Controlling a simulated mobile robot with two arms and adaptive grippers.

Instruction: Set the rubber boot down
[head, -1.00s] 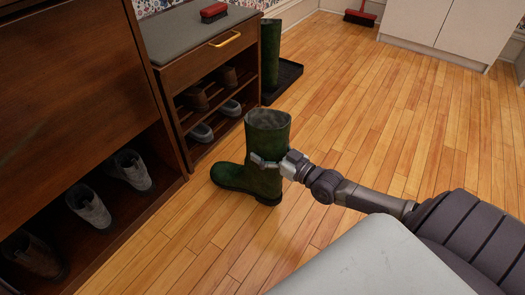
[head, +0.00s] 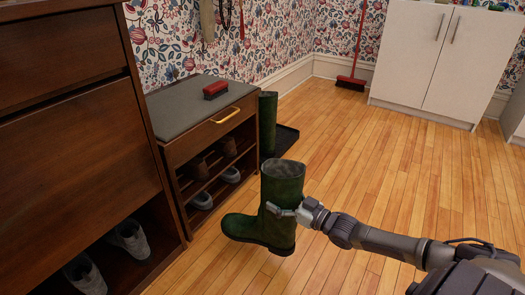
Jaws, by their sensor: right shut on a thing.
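A green rubber boot (head: 277,205) is upright in front of the shoe bench, its toe pointing left. My right gripper (head: 284,210) is shut on the boot's shaft from the right side. The sole looks at or close to the wooden floor; I cannot tell whether it touches. A second green boot (head: 268,122) stands on a dark tray (head: 287,140) beyond the bench. My left gripper is not in view.
The shoe bench (head: 214,137) with a grey cushion, a red brush (head: 216,89) and shoes on its shelves stands left of the boot. A tall brown cabinet (head: 75,120) is nearer. A red broom (head: 352,80) and white cupboard (head: 428,62) stand at the back. The floor right is clear.

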